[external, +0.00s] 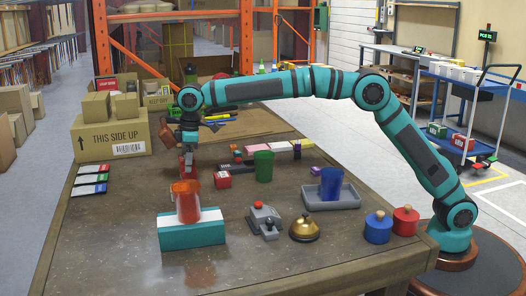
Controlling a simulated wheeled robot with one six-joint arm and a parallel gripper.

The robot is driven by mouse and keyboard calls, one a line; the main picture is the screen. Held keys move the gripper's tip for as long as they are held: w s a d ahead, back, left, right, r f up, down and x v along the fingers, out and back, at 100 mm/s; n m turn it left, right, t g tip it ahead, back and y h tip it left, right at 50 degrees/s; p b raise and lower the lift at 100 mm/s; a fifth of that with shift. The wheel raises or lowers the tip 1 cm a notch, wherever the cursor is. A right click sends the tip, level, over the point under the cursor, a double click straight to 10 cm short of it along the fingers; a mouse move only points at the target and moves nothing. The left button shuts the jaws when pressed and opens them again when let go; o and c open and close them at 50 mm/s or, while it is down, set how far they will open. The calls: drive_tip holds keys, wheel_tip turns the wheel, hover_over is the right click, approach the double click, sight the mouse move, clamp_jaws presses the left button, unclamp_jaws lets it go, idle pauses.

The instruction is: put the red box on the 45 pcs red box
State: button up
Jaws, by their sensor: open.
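My gripper (188,152) points down over the far left part of the table, its jaws open. A red block-like thing (187,168) shows directly under it, partly behind the red cup; I cannot tell whether it touches the fingers. A small red box (222,180) with pale marks on its face sits on the table just right of it. The print on it is too small to read, so I cannot tell which box is the 45 pcs one.
A red cup (186,203) stands on a teal and white box (192,232) in front of my gripper. A green cup (263,166), a grey tray (331,197) with a blue cup, and a brass bell (305,229) stand rightward. Cardboard boxes (110,136) stand behind left. The front left table is clear.

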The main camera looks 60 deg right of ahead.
wheel_tip(320, 180, up, 12)
drive_tip(key=s+d, duration=0.1)
drive_tip(key=shift+s, duration=0.15)
idle(0.4)
drive_tip(key=shift+d+r, duration=0.1)
drive_tip(key=s+d+r+m+t, duration=0.1)
drive_tip(key=s+d+r+t, duration=0.1)
drive_tip(key=s+d+r, duration=0.6)
drive_tip(key=s+d+r+m+t+y, duration=0.1)
drive_tip(key=s+d+r+m+t, duration=0.3)
drive_tip(key=d, duration=0.6)
drive_tip(key=s+d+r+n+t, duration=0.1)
drive_tip(key=s+d+r, duration=0.6)
drive_tip(key=d+r, duration=0.15)
drive_tip(key=s+d+m+t, duration=0.1)
drive_tip(key=s+d+t, duration=0.1)
drive_tip(key=s+d, duration=0.45)
drive_tip(key=s+d+m+t, duration=0.2)
drive_tip(key=s+d+t, duration=0.15)
drive_tip(key=s, duration=0.65)
drive_tip(key=s+d+f+m+t+h, duration=0.1)
drive_tip(key=s+d+f+t, duration=0.1)
drive_tip(key=s, duration=0.7)
drive_tip(key=s+d+f+m+t+h, duration=0.1)
drive_tip(key=s+d+f, duration=0.3)
drive_tip(key=s, duration=0.5)
drive_tip(key=shift+s+d+t, duration=0.2)
drive_tip(key=shift+d+t, duration=0.15)
drive_tip(key=shift+d, duration=0.25)
